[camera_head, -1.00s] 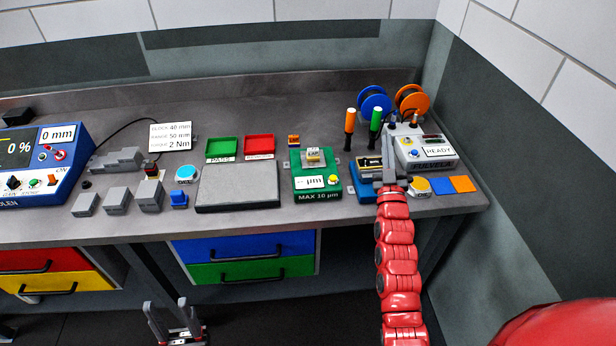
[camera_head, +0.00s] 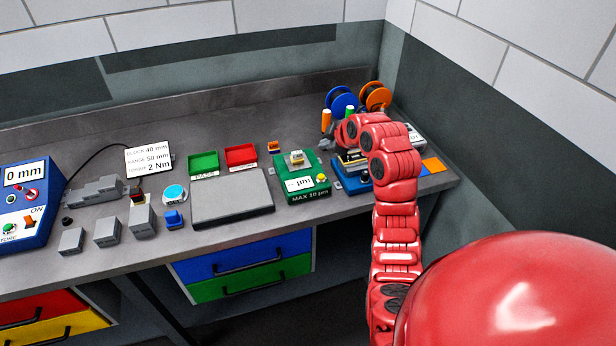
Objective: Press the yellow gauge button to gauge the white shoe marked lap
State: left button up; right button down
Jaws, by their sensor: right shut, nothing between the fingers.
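The green gauge (camera_head: 306,194) with a white µm display and a "MAX 10 µm" label stands right of centre on the bench. Its yellow button (camera_head: 321,179) is on its right front and is uncovered. A small pale shoe (camera_head: 297,158) sits on top of the gauge; its marking is too small to read. My right gripper (camera_head: 325,144) is shut and empty, behind and to the right of the gauge, apart from the button. Its fingers are small and partly hidden by my red wrist. My left gripper is out of view.
A blue fixture (camera_head: 352,182) is right of the gauge, partly behind my right arm. A grey plate (camera_head: 232,197), green tray (camera_head: 204,163) and red tray (camera_head: 241,155) lie to its left. Blue and orange spools (camera_head: 375,96) stand behind. An orange pad (camera_head: 433,165) is at right.

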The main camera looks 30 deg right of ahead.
jog(key=shift+f, duration=0.15)
dwell(0.3)
jog(key=b, duration=0.2)
send_over(321, 177)
jog(key=f, duration=0.7)
jog(key=shift+s+d+f, duration=0.1)
jog(key=shift+s+d, duration=0.15)
jog(key=shift+s, duration=0.15)
jog(key=shift+f+b, duration=0.3)
jog(key=shift+f, duration=0.4)
dwell(0.7)
jog(key=shift+f+b, duration=0.4)
jog(key=shift+b, duration=0.2)
